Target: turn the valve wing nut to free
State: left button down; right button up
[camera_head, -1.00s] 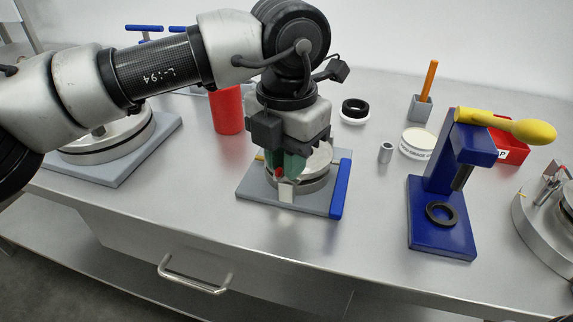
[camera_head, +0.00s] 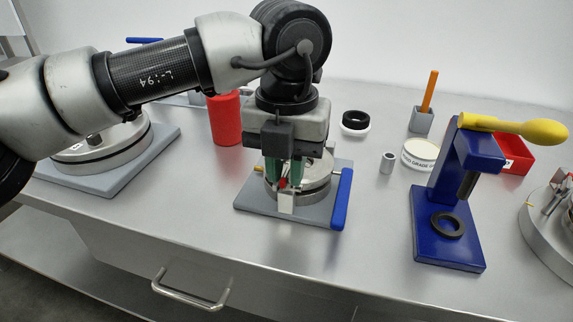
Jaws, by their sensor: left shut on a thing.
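The valve stands on a grey square base plate (camera_head: 318,216) at mid-bench, as a round metal body (camera_head: 318,187) with a white tab (camera_head: 286,204) at its front. My left gripper (camera_head: 283,183) points straight down over it. Its green fingers are shut on a small red part, which I take to be the valve wing nut (camera_head: 282,183); the fingers hide most of it. My right gripper is out of view.
A blue bar (camera_head: 342,198) lies along the plate's right edge. A red cylinder (camera_head: 226,119) stands behind left. A blue press (camera_head: 455,200) with a yellow handle (camera_head: 510,128) stands to the right. A round tank lid on a grey slab (camera_head: 110,180) is at left.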

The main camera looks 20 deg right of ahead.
aim_at(287, 171)
pick_arm(q)
jog(key=shift+r, duration=0.1)
jog(key=c, duration=1.3)
grip_release()
jog(key=shift+r, duration=0.4)
notch_tip(287, 171, up, 10)
jog(key=shift+f+p, duration=0.1)
jog(key=shift+p, duration=0.8)
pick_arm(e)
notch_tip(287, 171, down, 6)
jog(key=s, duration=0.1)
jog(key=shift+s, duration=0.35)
